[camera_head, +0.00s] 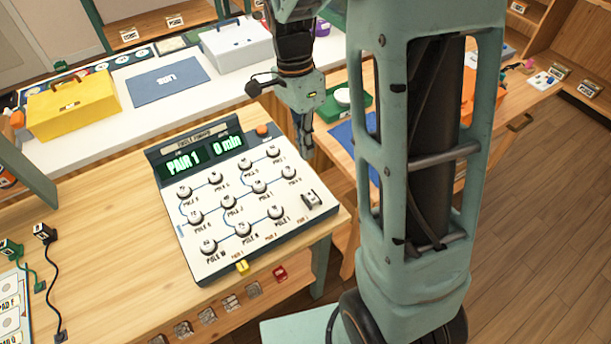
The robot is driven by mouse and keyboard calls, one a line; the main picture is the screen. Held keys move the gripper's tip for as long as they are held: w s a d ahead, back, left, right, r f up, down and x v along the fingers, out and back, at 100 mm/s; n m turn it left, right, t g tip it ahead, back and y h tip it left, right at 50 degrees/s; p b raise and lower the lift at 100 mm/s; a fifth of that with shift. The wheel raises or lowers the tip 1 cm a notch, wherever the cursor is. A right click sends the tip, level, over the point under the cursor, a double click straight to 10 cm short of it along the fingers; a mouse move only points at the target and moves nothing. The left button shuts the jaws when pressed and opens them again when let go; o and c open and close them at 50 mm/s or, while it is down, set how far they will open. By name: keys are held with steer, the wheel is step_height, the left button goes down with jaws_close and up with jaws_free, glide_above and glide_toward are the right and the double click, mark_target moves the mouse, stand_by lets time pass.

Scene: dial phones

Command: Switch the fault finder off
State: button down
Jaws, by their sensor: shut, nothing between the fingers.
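The fault finder (190,245) is a pale panel with a dark display head, lying on the wooden bench. An orange button (263,130) sits at the top right of the display head. A small pale switch (311,199) sits at the lower right of the face; its position is too small to tell. My gripper (307,153) is shut and empty, pointing down by the upper right edge of the fault finder. Whether it touches is unclear.
A yellow toolbox (72,108), a blue mat (168,84) and a white box (236,45) stand on the white counter behind. Black and green plugs with cables (44,232) lie at the left. My arm hides much of the right side. Bare bench (110,205) lies left of the panel.

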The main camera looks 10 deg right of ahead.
mark_target(313, 199)
steer(key=f, duration=0.4)
steer(key=s+f, duration=0.1)
steer(key=f, duration=0.4)
steer(key=s+d+f, duration=0.1)
steer(key=f, duration=0.3)
steer(key=shift+s+f+p, duration=0.2)
steer(key=shift+p, duration=0.1)
